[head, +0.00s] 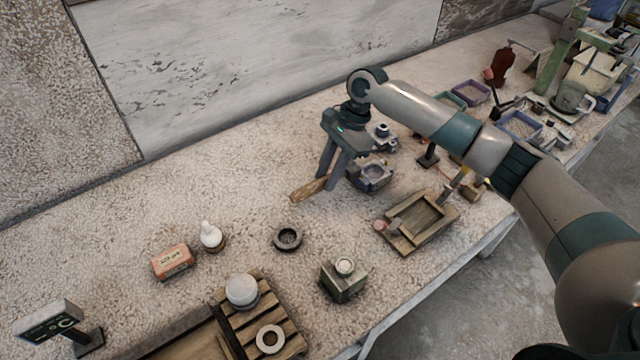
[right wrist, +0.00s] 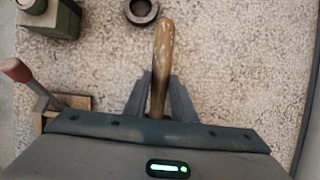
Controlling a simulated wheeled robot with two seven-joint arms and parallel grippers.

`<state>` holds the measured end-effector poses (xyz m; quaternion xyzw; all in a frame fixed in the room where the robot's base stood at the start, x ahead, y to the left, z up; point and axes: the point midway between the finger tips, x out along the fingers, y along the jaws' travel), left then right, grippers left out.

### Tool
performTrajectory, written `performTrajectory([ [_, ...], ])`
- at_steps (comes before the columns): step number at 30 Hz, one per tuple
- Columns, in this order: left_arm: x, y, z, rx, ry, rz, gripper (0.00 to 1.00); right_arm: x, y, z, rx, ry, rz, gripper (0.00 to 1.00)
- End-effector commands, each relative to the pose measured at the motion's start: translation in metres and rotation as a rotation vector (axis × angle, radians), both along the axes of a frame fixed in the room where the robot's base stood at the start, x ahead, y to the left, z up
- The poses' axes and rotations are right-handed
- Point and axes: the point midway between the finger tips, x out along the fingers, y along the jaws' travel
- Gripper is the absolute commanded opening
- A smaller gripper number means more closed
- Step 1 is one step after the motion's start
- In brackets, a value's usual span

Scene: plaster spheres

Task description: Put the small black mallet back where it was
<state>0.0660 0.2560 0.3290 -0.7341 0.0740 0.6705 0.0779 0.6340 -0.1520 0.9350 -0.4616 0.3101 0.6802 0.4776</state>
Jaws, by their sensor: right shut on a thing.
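My right gripper (head: 332,178) points down over the middle of the table and is shut on a brown wooden handle (head: 306,190). The handle sticks out toward the lower left in the head view. In the right wrist view the handle (right wrist: 164,50) lies between the two grey fingers of the gripper (right wrist: 160,95) and points up the picture. I take it as the mallet's handle; no black mallet head shows, so it may be hidden by the gripper. I cannot tell whether the handle touches the table. My left gripper is not in view.
A dark ring-shaped bowl (head: 288,238), a green box (head: 345,281) and a wooden tray (head: 440,238) stand nearby. A grey dish (head: 372,176) is close behind the gripper. An orange box (head: 173,261) and a slatted wooden stand (head: 292,335) are left. The table's back left is clear.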

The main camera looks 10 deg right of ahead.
Motion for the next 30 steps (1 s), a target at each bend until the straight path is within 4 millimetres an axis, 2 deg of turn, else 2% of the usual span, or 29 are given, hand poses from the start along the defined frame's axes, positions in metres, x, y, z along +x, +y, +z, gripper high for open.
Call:
performTrajectory([
  [2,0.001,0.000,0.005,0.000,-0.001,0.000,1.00,0.002,0.010,-0.004,0.001,0.000,0.000,0.00],
  [6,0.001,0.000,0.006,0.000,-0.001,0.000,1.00,0.004,0.018,-0.010,0.000,0.000,0.000,0.00],
  [18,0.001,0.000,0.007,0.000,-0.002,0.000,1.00,0.004,0.019,-0.014,0.000,0.000,-0.001,0.00],
  [30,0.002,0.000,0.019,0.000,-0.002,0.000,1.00,0.004,0.018,-0.051,-0.002,-0.002,0.000,0.00],
])
